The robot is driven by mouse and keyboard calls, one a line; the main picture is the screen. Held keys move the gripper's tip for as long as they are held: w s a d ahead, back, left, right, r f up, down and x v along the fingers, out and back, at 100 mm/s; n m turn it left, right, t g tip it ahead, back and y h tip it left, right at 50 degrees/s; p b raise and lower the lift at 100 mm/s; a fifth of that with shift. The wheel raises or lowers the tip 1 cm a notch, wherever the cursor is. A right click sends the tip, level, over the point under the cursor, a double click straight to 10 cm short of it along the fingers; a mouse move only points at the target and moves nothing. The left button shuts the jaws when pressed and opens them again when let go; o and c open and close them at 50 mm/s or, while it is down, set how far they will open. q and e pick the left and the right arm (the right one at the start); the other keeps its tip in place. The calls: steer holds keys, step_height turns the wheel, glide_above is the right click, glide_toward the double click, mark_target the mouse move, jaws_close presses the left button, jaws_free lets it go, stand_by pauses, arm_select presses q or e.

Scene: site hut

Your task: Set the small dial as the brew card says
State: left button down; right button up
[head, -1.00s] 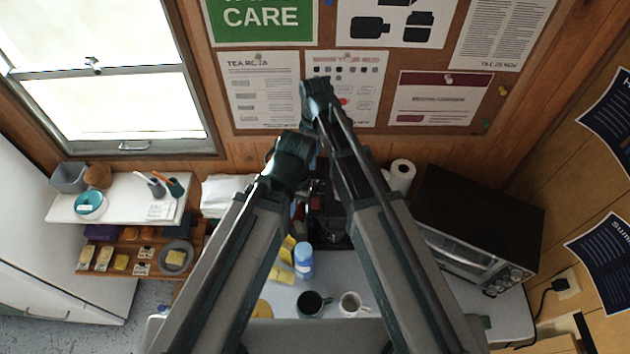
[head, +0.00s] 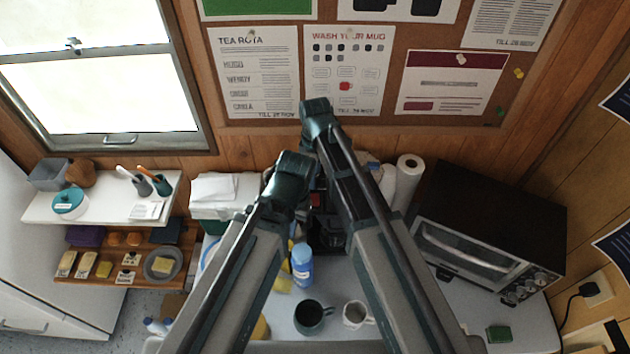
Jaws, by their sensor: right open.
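A dark coffee machine (head: 328,236) stands on the counter behind my two raised arms, which cover most of it. A small red patch shows on it. I cannot make out the small dial. No card can be told for sure as the brew card; a small white card (head: 146,210) with print too small to read lies on the white shelf. My right gripper (head: 316,187) is open in front of the machine, mostly hidden by the arm links. My left gripper cannot be made out behind its own arm.
A black toaster oven (head: 480,235) with knobs stands at right, by a paper towel roll (head: 408,170). A blue bottle (head: 302,262), a dark mug (head: 310,316) and a pale mug (head: 356,314) stand in front. A green sponge (head: 498,334) lies on clear counter at right.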

steer(key=shift+f, duration=0.15)
jaws_close()
steer(key=shift+m, duration=0.3)
steer(key=m, duration=0.5)
steer(key=shift+m, duration=0.3)
steer(key=m, duration=0.5)
steer(key=shift+m, duration=0.3)
stand_by(0.4)
